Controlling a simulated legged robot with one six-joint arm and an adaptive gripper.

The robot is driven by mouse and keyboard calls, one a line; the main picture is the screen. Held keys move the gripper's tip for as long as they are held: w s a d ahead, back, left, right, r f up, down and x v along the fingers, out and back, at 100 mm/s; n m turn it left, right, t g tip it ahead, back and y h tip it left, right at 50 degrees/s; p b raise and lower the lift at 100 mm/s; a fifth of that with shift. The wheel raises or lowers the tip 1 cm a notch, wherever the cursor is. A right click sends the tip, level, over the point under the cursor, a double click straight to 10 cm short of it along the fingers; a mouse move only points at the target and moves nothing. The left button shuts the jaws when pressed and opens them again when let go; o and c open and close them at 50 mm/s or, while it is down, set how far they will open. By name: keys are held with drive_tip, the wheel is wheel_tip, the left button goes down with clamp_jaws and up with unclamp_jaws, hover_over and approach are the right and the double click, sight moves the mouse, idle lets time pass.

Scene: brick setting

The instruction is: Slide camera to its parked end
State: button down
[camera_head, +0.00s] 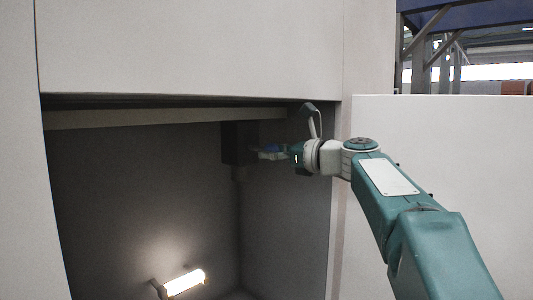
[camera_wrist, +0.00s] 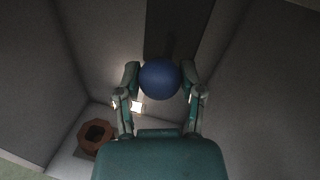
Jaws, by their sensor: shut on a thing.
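A dark box-shaped block (camera_head: 238,143), which looks like the camera, hangs under a pale beam inside the recess, near the recess's right side. A thinner dark stem runs down below it. A blue round knob (camera_head: 272,148) sits at the block's right. My gripper (camera_head: 268,153) reaches in from the right and is shut on this knob. In the wrist view the blue knob (camera_wrist: 160,79) is held between my two fingers, with the dark block (camera_wrist: 178,25) behind it. The knob's far side and its joint to the block are hidden.
The pale beam (camera_head: 150,117) spans the top of the recess, with open space left of the block. A lit lamp (camera_head: 184,282) stands low in the recess. A brown ring-shaped object (camera_wrist: 82,143) shows in the wrist view. Pale panels (camera_head: 190,45) frame the opening.

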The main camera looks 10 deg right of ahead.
drive_tip(key=shift+w+d, duration=0.3)
drive_tip(key=shift+d, duration=0.15)
drive_tip(key=shift+r, duration=0.1)
drive_tip(key=shift+c, duration=1.3)
unclamp_jaws()
drive_tip(key=shift+o, duration=0.2)
drive_tip(key=shift+w+d, duration=0.1)
drive_tip(key=shift+w, duration=0.05)
drive_tip(key=v, duration=1.2)
